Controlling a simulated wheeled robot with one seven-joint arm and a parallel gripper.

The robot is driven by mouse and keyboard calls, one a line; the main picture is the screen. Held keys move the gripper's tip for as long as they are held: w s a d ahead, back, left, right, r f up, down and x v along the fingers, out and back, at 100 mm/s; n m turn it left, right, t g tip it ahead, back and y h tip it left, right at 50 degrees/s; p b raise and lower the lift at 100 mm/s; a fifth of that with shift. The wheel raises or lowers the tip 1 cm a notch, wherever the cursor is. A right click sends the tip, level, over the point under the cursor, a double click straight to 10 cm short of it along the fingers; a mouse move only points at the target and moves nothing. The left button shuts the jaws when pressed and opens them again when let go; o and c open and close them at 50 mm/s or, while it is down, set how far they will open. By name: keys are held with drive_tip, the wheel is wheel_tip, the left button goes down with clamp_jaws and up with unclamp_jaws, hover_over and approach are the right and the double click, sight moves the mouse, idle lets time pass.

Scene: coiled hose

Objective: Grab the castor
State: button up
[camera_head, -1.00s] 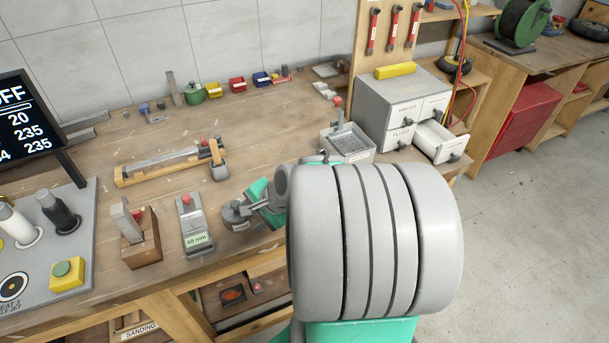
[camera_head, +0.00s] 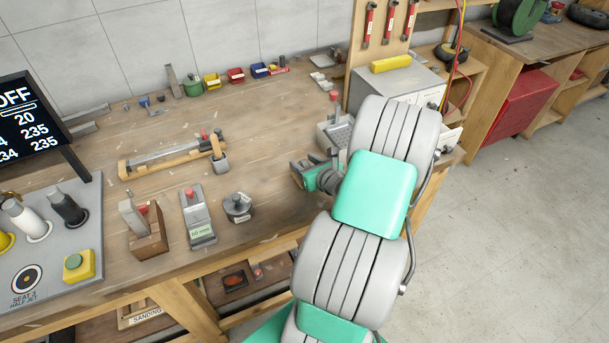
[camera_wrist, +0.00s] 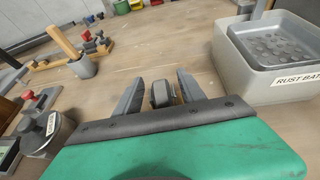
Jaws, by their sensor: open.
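In the wrist view my gripper (camera_wrist: 160,82) is open, its two grey fingers apart and pointing away over the bench top. A small dark grey rounded piece, which looks like the castor (camera_wrist: 161,95), shows between the fingers, with a gap on each side. Its lower part is hidden by the gripper's dark front edge. In the head view my gripper (camera_head: 303,176) is low over the bench, left of the rust bath. I cannot make out the castor there.
The rust bath (camera_wrist: 270,82) stands close on the right. A labelled round tin (camera_head: 238,207) and a grey cup (camera_head: 220,165) with a wooden-handled tool are on the left. A drawer cabinet (camera_head: 385,82) stands behind my arm. The middle of the bench (camera_head: 270,130) is clear.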

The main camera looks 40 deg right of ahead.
clamp_jaws()
idle(0.5)
drive_tip(key=shift+r, duration=0.15)
idle(0.8)
